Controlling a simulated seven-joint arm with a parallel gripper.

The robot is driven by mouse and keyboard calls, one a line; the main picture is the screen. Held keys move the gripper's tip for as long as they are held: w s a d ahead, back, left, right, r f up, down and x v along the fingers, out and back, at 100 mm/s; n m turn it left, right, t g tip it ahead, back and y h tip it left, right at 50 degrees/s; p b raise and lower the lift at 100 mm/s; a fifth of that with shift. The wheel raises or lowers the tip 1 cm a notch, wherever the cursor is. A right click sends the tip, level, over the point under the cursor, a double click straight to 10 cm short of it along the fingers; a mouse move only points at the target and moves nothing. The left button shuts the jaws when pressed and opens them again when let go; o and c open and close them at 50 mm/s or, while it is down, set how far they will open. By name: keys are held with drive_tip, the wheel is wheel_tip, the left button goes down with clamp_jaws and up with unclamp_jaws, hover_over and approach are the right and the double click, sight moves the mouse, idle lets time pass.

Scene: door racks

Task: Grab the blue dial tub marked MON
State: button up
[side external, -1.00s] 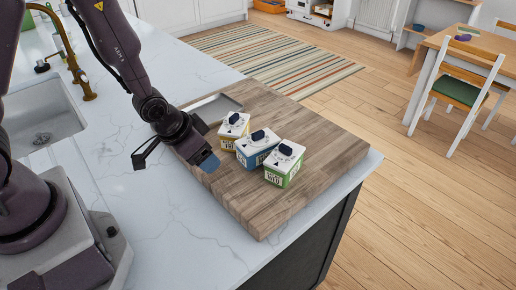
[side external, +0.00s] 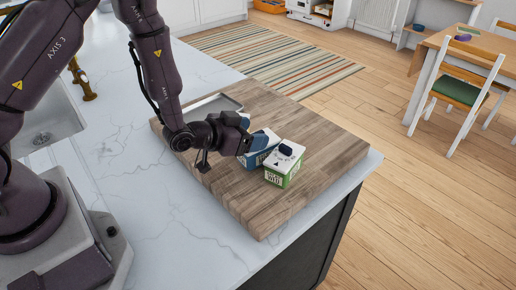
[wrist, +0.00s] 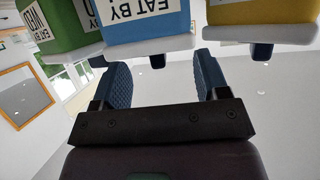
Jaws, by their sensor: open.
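The blue dial tub (side external: 258,158) stands on the wooden board with a white top, partly hidden behind my gripper (side external: 246,143). In the wrist view the blue tub (wrist: 148,27) is upside down, and its label shows "EAT BY"; the day word is cut off. My gripper (wrist: 163,74) is open, its two fingers to either side of the blue tub's dial in that view, with nothing between the pads. I cannot tell whether they touch the tub.
The green tub (side external: 283,172) stands just right of the blue one. The yellow tub (wrist: 262,12) shows only in the wrist view; my arm hides it from the side. The wooden board (side external: 325,155) is bare to the right, with a marble counter (side external: 140,205) around it.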

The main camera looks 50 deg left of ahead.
drive_tip(key=shift+x, duration=1.25)
drive_tip(key=c, duration=0.6)
drive_tip(key=shift+r, duration=0.1)
drive_tip(key=shift+c, duration=1.2)
